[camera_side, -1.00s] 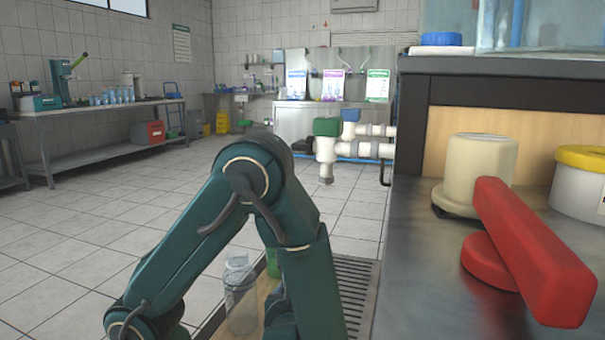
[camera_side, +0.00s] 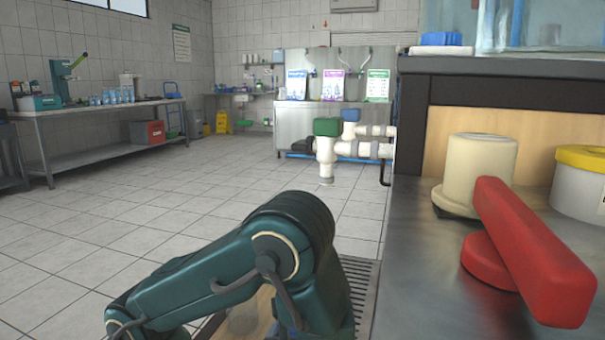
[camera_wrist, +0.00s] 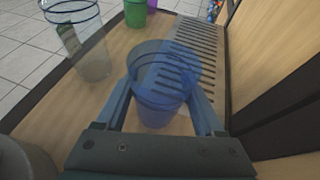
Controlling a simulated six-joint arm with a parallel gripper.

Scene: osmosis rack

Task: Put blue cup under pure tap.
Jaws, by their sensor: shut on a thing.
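The blue cup (camera_wrist: 160,95) is translucent and stands between the two fingers of my gripper (camera_wrist: 165,100) in the wrist view. The gripper is shut on it, one finger on each side. The cup is over the wooden board, left of the slotted drain grate (camera_wrist: 190,55); whether it touches the board I cannot tell. In the side view my arm hides the cup and gripper. I cannot tell which is the pure tap.
A clear container (camera_wrist: 85,40) stands left of the blue cup, with a green cup (camera_wrist: 135,12) beyond it. A dark grey round object (camera_wrist: 25,160) is at the lower left. A metal counter with a red handle (camera_side: 530,250) lies on the right of the side view.

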